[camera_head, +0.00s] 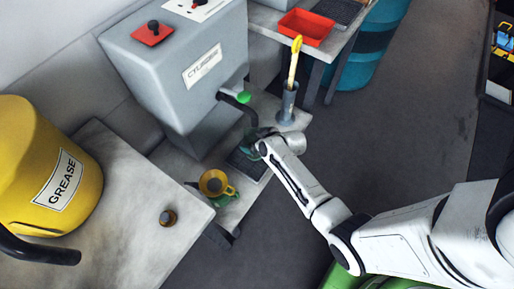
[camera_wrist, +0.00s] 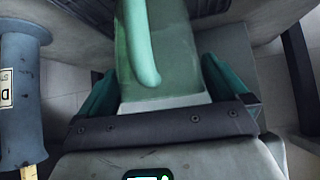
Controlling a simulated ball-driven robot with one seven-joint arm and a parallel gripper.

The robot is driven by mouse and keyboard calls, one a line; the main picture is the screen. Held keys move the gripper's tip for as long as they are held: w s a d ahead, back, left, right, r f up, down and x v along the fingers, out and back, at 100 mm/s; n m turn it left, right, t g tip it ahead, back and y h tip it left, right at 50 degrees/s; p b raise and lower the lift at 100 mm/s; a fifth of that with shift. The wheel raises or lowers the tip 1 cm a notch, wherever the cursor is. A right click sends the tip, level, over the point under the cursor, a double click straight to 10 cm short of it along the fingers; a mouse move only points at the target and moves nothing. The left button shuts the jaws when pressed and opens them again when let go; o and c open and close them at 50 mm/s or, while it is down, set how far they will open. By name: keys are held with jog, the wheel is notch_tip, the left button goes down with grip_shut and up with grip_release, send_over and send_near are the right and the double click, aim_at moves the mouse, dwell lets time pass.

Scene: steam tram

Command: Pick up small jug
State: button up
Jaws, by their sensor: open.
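A green jug (camera_wrist: 175,45) with a lighter green handle (camera_wrist: 142,45) fills the upper middle of the wrist view. It seems to be the small jug. My gripper (camera_wrist: 160,88) is open, with one teal finger on each side of the jug's body. I cannot tell whether either finger touches it. In the head view my gripper (camera_head: 258,144) is below the spout of the grey cylinder-oil box, beside the dark drip grate. There the jug is mostly hidden by my wrist and the spout.
A blue-grey holder (camera_head: 287,106) with a yellow brush stands to the right. A yellow-and-green vessel (camera_head: 214,184) is near left. A yellow grease drum (camera_head: 45,165) stands far left.

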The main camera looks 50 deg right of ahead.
jog(key=shift+w+f, duration=0.3)
jog(key=shift+f, duration=0.05)
jog(key=c, duration=0.8)
jog(key=shift+s+r, duration=0.15)
jog(key=shift+s+d+r, duration=0.1)
jog(key=shift+s+r, duration=0.1)
notch_tip(320, 180, up, 7)
jog(key=p, duration=0.1)
jog(key=s, duration=0.6)
jog(key=s+b, duration=0.1)
jog(key=s, duration=1.2)
jog(key=shift+s+d+f+b, duration=0.2)
jog(key=shift+d+f+b, duration=0.1)
jog(key=shift+b, duration=0.05)
